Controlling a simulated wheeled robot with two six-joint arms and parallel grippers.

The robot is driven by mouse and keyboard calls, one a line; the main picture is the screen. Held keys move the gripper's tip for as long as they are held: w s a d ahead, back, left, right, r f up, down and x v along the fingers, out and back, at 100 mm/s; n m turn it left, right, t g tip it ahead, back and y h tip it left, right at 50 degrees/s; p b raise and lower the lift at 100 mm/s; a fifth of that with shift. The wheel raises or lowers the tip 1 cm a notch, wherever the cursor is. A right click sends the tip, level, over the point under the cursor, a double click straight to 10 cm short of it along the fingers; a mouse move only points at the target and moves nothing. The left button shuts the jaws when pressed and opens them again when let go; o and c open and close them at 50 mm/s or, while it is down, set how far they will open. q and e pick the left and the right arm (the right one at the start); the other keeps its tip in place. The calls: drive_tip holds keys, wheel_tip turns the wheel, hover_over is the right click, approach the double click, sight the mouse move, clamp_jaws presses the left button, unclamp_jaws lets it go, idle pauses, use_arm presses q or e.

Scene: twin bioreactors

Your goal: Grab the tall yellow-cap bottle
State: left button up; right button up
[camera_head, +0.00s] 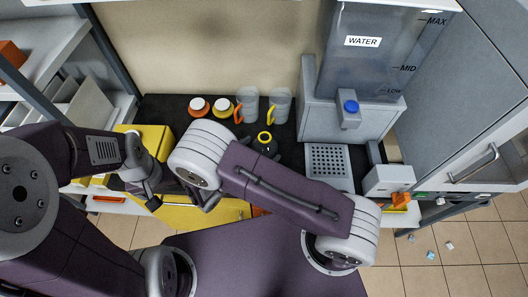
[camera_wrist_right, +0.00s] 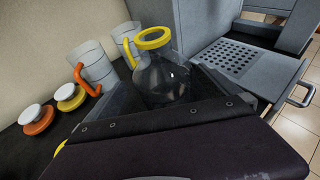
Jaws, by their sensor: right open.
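The bottle with a yellow ring-shaped cap (camera_head: 265,137) stands upright on the dark counter in the head view, its lower part hidden behind my right arm. In the right wrist view this dark, clear-walled bottle (camera_wrist_right: 160,77) fills the middle, its yellow ring on top. My right gripper (camera_wrist_right: 170,88) is open, with one dark finger on each side of the bottle's body. I cannot tell whether either finger touches it. My right forearm mostly hides this gripper in the head view. My left gripper (camera_head: 148,192) is over the yellow-fronted counter edge, and its jaws are unclear.
A water dispenser (camera_head: 350,112) and perforated tray (camera_head: 329,166) are to the right.

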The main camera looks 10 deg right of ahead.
drive_tip(key=shift+d, duration=0.25)
drive_tip(key=p+x, duration=0.1)
drive_tip(key=x, duration=0.3)
drive_tip(key=shift+w+d+f+p, duration=0.15)
drive_tip(key=shift+d+f+p, duration=0.15)
drive_tip(key=shift+w+d+f, duration=0.1)
drive_tip(key=shift+w+f, duration=0.05)
drive_tip(key=shift+w, duration=0.05)
drive_tip(key=shift+s, duration=0.15)
drive_tip(key=c, duration=1.8)
